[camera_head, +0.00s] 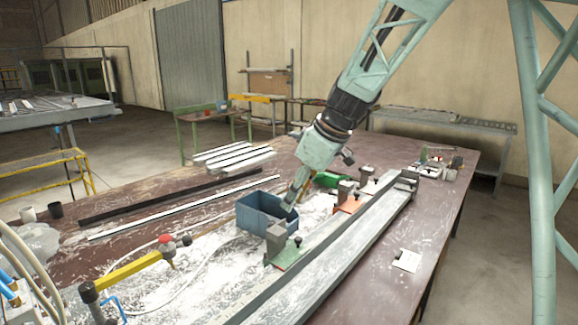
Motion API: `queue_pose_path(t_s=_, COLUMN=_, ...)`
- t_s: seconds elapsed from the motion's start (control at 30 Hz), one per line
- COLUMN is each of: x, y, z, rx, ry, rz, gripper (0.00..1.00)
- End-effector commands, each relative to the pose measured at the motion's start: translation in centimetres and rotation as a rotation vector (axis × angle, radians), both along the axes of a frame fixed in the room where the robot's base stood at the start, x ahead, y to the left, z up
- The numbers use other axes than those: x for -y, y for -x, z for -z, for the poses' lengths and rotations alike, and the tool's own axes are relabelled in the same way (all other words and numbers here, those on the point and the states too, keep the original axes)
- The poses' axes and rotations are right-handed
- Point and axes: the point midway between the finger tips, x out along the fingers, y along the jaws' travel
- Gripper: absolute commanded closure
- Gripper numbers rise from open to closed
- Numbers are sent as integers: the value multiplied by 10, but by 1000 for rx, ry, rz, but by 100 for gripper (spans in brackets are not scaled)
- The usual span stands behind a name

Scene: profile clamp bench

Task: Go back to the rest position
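My gripper (291,202) hangs from the green arm, pointing down over the right side of a blue open box (258,217) on the table. The fingertips are small and partly hidden at the box's rim, so I cannot tell whether they are open or shut, or whether they hold anything. The inside of the box is mostly hidden.
A long metal profile (340,243) runs along the bench (385,290), with a green-based clamp (283,251) and red-based clamp (347,200) beside it. A yellow-armed tool (130,271) stands front left. Black and white strips (160,195) lie behind. The right bench edge is fairly clear.

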Motion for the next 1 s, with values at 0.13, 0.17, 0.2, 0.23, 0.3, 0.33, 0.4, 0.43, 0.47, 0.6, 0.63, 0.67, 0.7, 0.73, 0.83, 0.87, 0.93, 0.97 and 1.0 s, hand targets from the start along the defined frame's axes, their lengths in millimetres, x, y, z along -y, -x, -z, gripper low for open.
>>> queue_pose_path(t_s=0.13, x=12, y=27, z=-17, rx=-15, ry=0, rz=47, gripper=74)
queue_pose_path(t_s=0.17, x=14, y=32, z=-20, rx=-20, ry=-1, rz=57, gripper=74)
queue_pose_path(t_s=0.2, x=17, y=39, z=-24, rx=-24, ry=0, rz=69, gripper=74)
queue_pose_path(t_s=0.23, x=19, y=44, z=-27, rx=-28, ry=0, rz=80, gripper=74)
queue_pose_path(t_s=0.3, x=25, y=57, z=-33, rx=-36, ry=-1, rz=105, gripper=74)
queue_pose_path(t_s=0.33, x=27, y=62, z=-36, rx=-39, ry=0, rz=114, gripper=74)
queue_pose_path(t_s=0.4, x=33, y=75, z=-42, rx=-47, ry=0, rz=139, gripper=74)
queue_pose_path(t_s=0.43, x=35, y=80, z=-44, rx=-51, ry=-1, rz=149, gripper=74)
queue_pose_path(t_s=0.47, x=38, y=85, z=-47, rx=-53, ry=0, rz=160, gripper=74)
queue_pose_path(t_s=0.6, x=49, y=112, z=-57, rx=-68, ry=0, rz=209, gripper=74)
queue_pose_path(t_s=0.63, x=51, y=117, z=-59, rx=-71, ry=0, rz=219, gripper=74)
queue_pose_path(t_s=0.67, x=53, y=123, z=-61, rx=-75, ry=1, rz=230, gripper=74)
queue_pose_path(t_s=0.7, x=56, y=130, z=-63, rx=-79, ry=2, rz=244, gripper=74)
queue_pose_path(t_s=0.73, x=58, y=136, z=-65, rx=-82, ry=1, rz=256, gripper=74)
queue_pose_path(t_s=0.83, x=66, y=155, z=-71, rx=-91, ry=2, rz=291, gripper=74)
queue_pose_path(t_s=0.87, x=68, y=160, z=-73, rx=-93, ry=3, rz=302, gripper=74)
queue_pose_path(t_s=0.93, x=73, y=173, z=-76, rx=-100, ry=2, rz=328, gripper=74)
queue_pose_path(t_s=0.97, x=76, y=179, z=-77, rx=-103, ry=3, rz=338, gripper=74)
queue_pose_path(t_s=1.0, x=79, y=187, z=-79, rx=-106, ry=4, rz=353, gripper=74)
